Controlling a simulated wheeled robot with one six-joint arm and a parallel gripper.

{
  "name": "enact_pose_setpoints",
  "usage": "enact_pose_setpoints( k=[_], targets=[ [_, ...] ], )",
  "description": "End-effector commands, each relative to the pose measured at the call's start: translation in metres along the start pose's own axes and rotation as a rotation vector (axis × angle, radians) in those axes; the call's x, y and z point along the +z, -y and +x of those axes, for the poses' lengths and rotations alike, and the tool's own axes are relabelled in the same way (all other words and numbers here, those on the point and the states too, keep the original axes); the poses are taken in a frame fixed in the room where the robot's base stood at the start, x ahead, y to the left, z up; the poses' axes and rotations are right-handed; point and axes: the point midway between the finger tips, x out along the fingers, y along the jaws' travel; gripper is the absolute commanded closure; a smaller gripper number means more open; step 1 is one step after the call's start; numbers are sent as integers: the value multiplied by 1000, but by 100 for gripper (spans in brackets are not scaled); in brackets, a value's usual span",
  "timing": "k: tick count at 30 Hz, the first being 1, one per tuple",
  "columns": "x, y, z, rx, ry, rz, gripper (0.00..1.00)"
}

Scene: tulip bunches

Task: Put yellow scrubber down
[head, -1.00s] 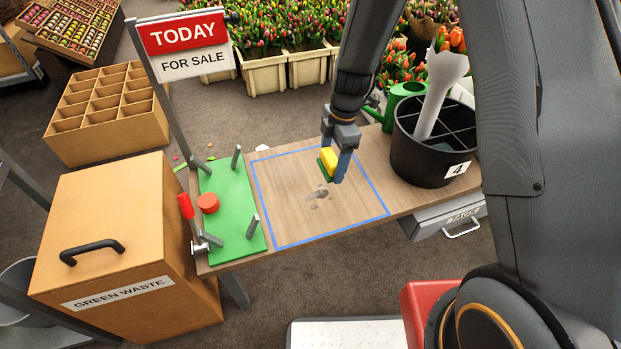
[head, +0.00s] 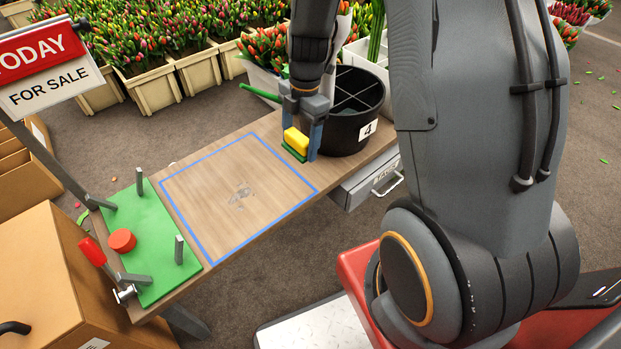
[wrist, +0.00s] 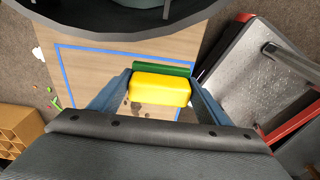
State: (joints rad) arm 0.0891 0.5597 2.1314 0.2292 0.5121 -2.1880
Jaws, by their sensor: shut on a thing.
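The yellow scrubber (head: 297,141) has a yellow block body and a green pad along its underside. My gripper (head: 301,148) is shut on it, with one finger on each side. In the head view it is at the right edge of the blue-outlined square, just in front of the black bucket. The wrist view also shows the scrubber (wrist: 160,89) between the two blue-grey fingers. I cannot tell whether the pad touches the tabletop (head: 331,184).
The black divided bucket (head: 345,136) marked 4 stands close behind my gripper. A dark smudge (head: 240,196) lies within the blue square (head: 192,230). A drawer (head: 368,187) hangs below the front edge.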

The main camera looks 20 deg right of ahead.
Motion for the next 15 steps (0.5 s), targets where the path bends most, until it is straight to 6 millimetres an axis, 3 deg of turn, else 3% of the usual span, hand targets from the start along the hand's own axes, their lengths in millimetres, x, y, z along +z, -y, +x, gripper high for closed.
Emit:
enact_pose_setpoints(
  k=[3, 7, 15],
  targets=[
    [20, 16, -4, 1, 0, 4, 66],
    [28, 24, 0, -1, -1, 1, 66],
    [34, 26, 45, -3, -3, -1, 66]
  ],
)
